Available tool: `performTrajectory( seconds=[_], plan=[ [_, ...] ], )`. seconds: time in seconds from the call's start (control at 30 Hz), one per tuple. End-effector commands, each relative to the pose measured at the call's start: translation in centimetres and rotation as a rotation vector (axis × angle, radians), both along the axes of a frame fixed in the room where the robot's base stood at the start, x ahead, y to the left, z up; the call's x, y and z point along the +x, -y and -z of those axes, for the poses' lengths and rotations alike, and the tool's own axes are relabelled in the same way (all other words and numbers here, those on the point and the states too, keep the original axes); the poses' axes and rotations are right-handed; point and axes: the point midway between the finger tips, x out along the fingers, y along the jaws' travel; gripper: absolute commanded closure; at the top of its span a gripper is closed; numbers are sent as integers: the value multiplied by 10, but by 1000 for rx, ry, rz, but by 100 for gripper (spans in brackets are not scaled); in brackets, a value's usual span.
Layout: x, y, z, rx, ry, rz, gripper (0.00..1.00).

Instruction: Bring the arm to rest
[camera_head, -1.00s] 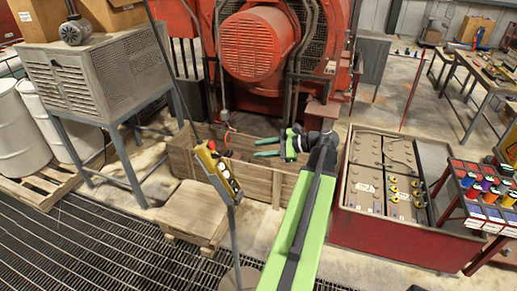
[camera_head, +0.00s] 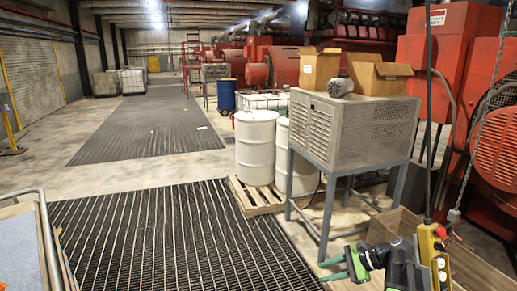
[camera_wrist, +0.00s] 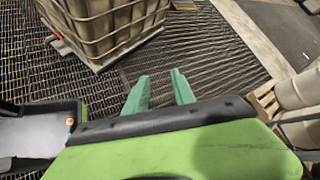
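My gripper (camera_head: 325,270) shows at the bottom right of the head view, its two green fingers pointing left and held apart. The dark wrist and part of the arm are at the picture's lower edge. In the wrist view, my gripper (camera_wrist: 160,92) has both green fingers spread with nothing between them. Most of the arm is out of view.
A metal cabinet (camera_head: 351,131) on legs stands behind my gripper. A yellow pendant control (camera_head: 434,252) hangs close on the right. White drums (camera_head: 256,148) stand on a pallet. The grating (camera_head: 170,235) is clear. A caged tank (camera_wrist: 105,22) shows in the wrist view.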

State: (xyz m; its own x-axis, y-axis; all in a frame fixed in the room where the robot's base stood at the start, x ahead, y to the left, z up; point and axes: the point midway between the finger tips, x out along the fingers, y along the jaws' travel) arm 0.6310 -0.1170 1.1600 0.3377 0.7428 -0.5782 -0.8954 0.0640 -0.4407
Motion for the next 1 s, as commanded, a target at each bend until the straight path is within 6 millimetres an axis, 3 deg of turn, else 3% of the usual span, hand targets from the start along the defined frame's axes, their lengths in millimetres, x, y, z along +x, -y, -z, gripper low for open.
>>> performTrajectory(
  seconds=[0.03, 0.1, 0.2, 0.3, 0.4, 0.47, 0.6, 0.67, 0.8, 1.0],
  plan=[
    [-1, -44, 34, -60, -2, -98, 69],
    [-6, -90, 64, -157, 8, -230, 69],
    [-19, -140, 101, -298, 39, -412, 69],
    [-34, -174, 134, -443, 83, -593, 69],
    [-50, -191, 164, -612, 142, -797, 69],
    [-57, -184, 174, -726, 178, -919, 69],
    [-60, -134, 177, -934, 224, -1137, 69],
    [-59, -122, 178, -980, 241, -1213, 69],
    [-57, -118, 178, -996, 289, -1307, 69],
    [-57, -118, 178, -993, 295, -1315, 69]
  ],
)
